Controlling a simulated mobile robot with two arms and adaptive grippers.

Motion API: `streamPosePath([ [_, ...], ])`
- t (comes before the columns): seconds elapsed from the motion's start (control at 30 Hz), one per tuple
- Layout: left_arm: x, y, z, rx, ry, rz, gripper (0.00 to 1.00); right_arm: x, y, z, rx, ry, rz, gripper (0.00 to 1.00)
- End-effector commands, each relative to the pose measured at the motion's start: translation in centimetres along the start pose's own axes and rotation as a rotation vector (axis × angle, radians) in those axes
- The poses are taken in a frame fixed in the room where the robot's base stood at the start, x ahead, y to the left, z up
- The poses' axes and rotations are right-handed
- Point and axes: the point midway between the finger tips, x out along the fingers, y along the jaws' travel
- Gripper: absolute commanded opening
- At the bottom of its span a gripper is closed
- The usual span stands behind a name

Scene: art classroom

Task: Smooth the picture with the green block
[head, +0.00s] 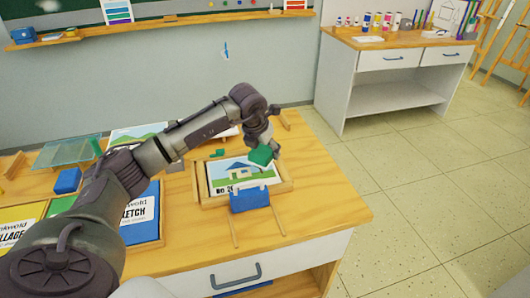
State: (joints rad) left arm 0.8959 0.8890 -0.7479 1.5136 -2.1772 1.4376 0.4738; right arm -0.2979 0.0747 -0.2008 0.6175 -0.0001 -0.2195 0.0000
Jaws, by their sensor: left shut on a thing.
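The picture (226,176) of a house lies in a wooden frame (285,186) on the table. The green block (262,156) is in my left gripper (262,146), over the upper right part of the picture. The gripper is shut on it. I cannot tell whether the block touches the picture. The gripper's fingers are partly hidden. My right gripper does not show.
A blue block (250,199) with two thin sticks is at the frame's front edge. The table's (325,205) right side is clear.

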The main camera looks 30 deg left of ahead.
Motion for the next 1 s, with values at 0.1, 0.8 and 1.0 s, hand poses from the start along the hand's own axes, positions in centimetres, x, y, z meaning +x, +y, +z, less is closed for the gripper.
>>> streamPosePath([
  [0.1, -0.6, 0.1, 0.2, 0.0, 0.001, 0.001, 0.22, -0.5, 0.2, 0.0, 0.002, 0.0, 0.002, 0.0],
  [0.8, -3.4, 0.2, 1.4, -0.001, 0.002, 0.005, 0.22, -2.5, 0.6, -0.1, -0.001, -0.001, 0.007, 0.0],
  [1.0, -3.2, 0.2, 1.3, -0.001, 0.002, 0.004, 0.22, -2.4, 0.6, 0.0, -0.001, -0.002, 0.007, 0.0],
])
